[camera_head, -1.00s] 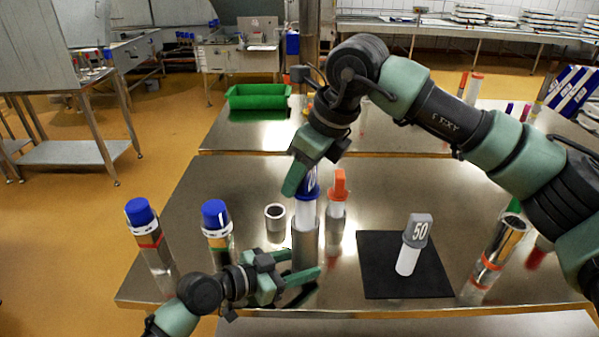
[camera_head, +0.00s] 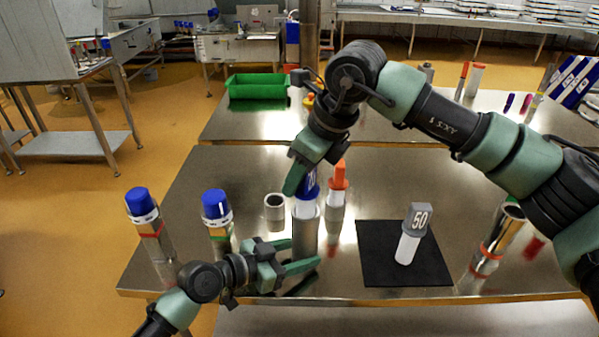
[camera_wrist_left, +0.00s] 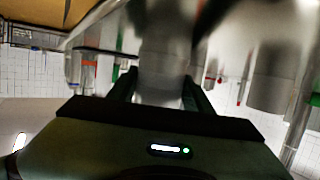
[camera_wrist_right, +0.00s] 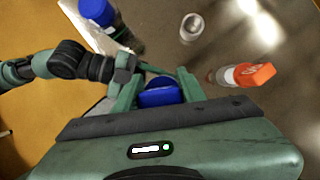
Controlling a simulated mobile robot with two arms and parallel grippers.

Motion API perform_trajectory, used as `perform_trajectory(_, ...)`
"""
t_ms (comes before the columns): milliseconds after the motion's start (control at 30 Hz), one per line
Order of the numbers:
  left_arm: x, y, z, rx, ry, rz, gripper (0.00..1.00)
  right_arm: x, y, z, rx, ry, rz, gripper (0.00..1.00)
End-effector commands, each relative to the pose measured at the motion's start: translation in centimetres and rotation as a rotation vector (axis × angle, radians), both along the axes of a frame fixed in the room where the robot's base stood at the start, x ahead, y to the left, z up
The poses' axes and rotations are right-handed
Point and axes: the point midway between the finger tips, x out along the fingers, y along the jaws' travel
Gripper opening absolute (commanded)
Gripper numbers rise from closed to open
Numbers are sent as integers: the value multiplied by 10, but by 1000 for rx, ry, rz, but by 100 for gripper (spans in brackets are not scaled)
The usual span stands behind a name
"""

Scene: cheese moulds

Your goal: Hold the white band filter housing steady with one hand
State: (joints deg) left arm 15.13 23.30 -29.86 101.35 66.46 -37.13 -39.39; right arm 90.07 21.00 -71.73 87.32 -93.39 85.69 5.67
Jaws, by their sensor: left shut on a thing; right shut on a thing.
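A steel cylindrical housing (camera_head: 305,238) stands upright on the near table. My left gripper (camera_head: 303,254) is shut around its lower part; the housing also shows blurred between the fingers in the left wrist view (camera_wrist_left: 163,70). The fingers cover part of it, and I cannot make out a white band. My right gripper (camera_head: 304,181) is above, shut on the blue cap of a white cartridge (camera_head: 306,209). That cap also shows between the fingers in the right wrist view (camera_wrist_right: 160,95). The cartridge is upright over the housing mouth; I cannot tell how deep it sits.
Blue-capped cartridges top a red-band housing (camera_head: 152,232) and a green-band housing (camera_head: 219,233) at left. A short steel cup (camera_head: 274,206) and an orange-capped cartridge (camera_head: 337,185) stand close by. A grey "50" cartridge (camera_head: 410,245) is on a black mat (camera_head: 375,270). A red-band housing (camera_head: 490,255) stands right.

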Motion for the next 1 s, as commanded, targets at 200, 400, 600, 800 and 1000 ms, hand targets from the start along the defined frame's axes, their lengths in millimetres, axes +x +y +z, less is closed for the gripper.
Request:
perform_trajectory(200, 0, 0, 0, 0, 2, -1, 28, 0, 0, -6, 1, 1, -1, 0)
perform_trajectory(400, 0, 0, 0, 0, 2, -1, 28, 0, 0, -11, 1, 1, -1, 0)
perform_trajectory(600, 0, 0, 0, 0, 2, -1, 28, 0, 0, -16, 2, 1, -1, 0)
perform_trajectory(800, 0, 0, 0, 0, 2, -1, 27, 0, 0, -21, 1, 1, -1, 0)
perform_trajectory(1000, 0, 0, 0, 0, 2, -1, 27, 0, 0, -26, -1, 1, -1, 0)
